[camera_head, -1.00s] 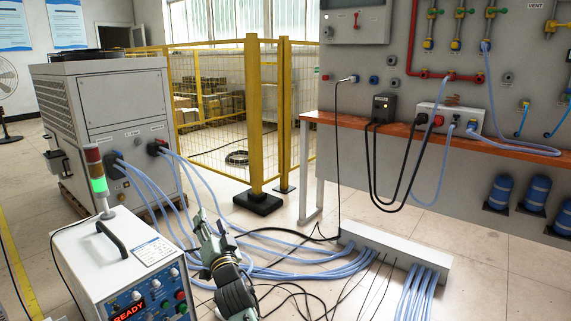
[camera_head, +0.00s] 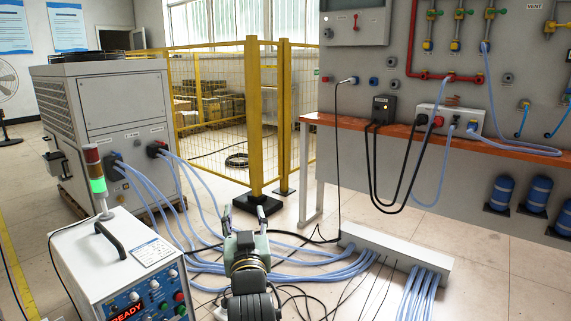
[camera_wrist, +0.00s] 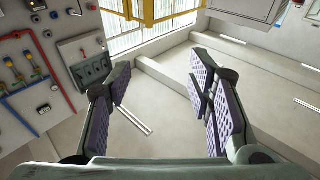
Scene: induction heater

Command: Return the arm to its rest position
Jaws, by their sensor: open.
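My gripper (camera_head: 244,212) shows at the bottom middle of the head view, in front of the blue hoses on the floor. Its two fingers point away from the camera and stand apart. In the wrist view my gripper (camera_wrist: 158,95) is wide open, with ridged purple-grey pads and nothing between them. The wrist view looks past the fingers to pale wall and windows. The power unit (camera_head: 120,265) stands at the lower left, beside my arm, with a READY display and a green lamp lit.
A grey cabinet (camera_head: 110,110) stands at the left. Yellow fence posts (camera_head: 256,120) rise behind my gripper. An orange-topped bench (camera_head: 350,126) with a pipe panel is at the right. Blue hoses and black cables run over the floor to a low grey box (camera_head: 395,252).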

